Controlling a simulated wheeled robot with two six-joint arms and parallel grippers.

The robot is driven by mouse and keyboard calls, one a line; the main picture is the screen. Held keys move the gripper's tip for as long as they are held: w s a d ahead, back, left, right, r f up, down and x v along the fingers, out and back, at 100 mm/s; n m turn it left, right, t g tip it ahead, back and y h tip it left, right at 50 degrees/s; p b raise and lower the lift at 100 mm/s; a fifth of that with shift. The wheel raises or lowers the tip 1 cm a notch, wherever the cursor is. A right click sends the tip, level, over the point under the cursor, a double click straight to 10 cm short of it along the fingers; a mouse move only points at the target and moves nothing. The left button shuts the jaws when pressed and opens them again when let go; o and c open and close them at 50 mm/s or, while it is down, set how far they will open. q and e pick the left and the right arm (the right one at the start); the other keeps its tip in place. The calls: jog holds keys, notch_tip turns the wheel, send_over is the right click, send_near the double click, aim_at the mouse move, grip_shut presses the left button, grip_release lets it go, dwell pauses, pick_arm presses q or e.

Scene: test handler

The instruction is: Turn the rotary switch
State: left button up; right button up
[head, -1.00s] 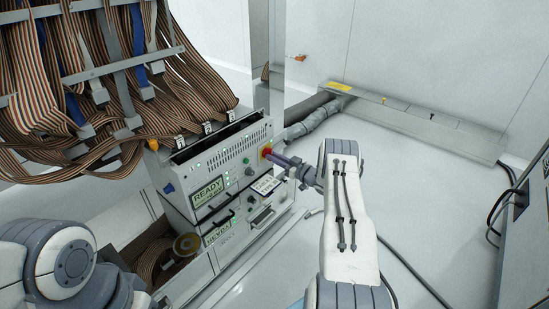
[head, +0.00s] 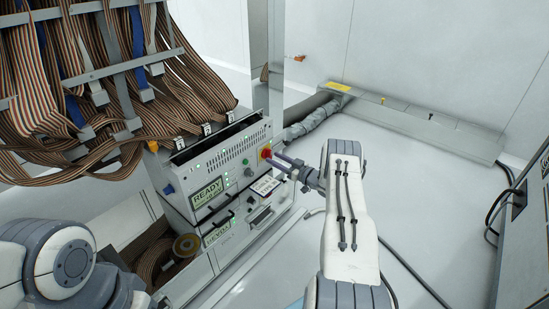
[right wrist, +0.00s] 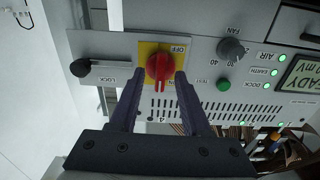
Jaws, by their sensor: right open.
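The rotary switch is a red knob (right wrist: 159,66) on a yellow plate, with "OFF" printed beside it in the right wrist view. In the head view the red knob (head: 266,152) is at the right end of the grey instrument's front panel. My right gripper (head: 276,162) is open at the panel, just beside the knob. In the right wrist view its two dark fingers (right wrist: 160,77) point at the knob, with one tip on each side of its lower part. I cannot tell whether they touch it. My left arm shows at lower left, but its gripper is out of view.
A black knob (right wrist: 80,67) marked "LOCK", a grey "FAN" dial (right wrist: 231,49) and a green button (right wrist: 223,85) are near the switch. Ribbon cables (head: 80,90) hang above the instrument. The white floor (head: 420,200) to the right is mostly clear.

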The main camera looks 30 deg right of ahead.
jog(key=p+v, duration=0.3)
jog(key=v, duration=0.6)
jog(key=shift+s+d, duration=0.15)
